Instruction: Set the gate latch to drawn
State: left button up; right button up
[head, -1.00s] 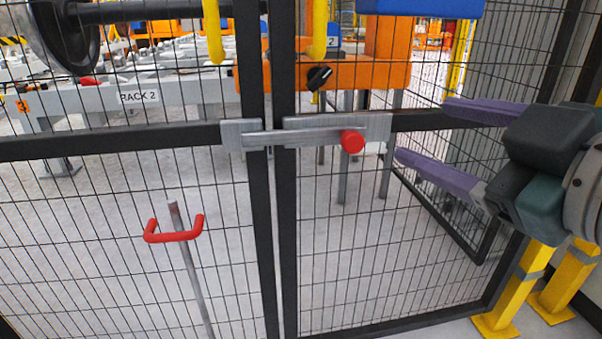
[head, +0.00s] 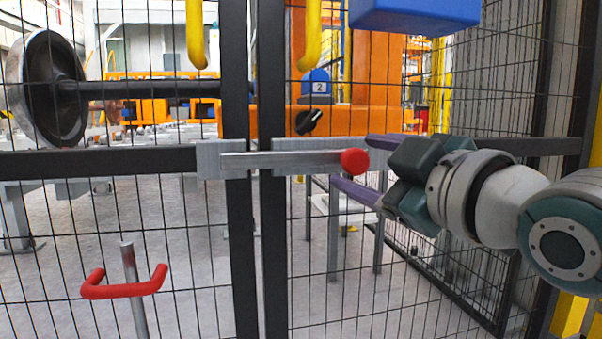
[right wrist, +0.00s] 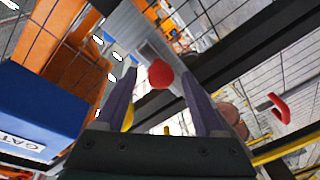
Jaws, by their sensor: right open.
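The gate latch is a grey sliding bar (head: 280,159) with a red knob (head: 354,161) at its right end. The bar spans the gap between the two dark gate posts, and its left end lies over the left plate (head: 209,160). My right gripper (head: 356,165) comes in from the right, open, with its purple fingers above and below near the knob. In the right wrist view the red knob (right wrist: 160,74) shows between the two open fingers (right wrist: 158,95), with space on both sides. My left gripper is not in view.
Mesh gate panels fill the front. A red U-shaped handle (head: 124,283) on a grey rod stands at lower left. Yellow handles (head: 308,40) hang above the latch. A blue box (head: 414,14) is at upper right. A wheelset (head: 52,88) stands behind the mesh.

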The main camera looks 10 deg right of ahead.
jog(key=shift+x, duration=1.1)
jog(key=shift+f, duration=0.15)
grip_shut()
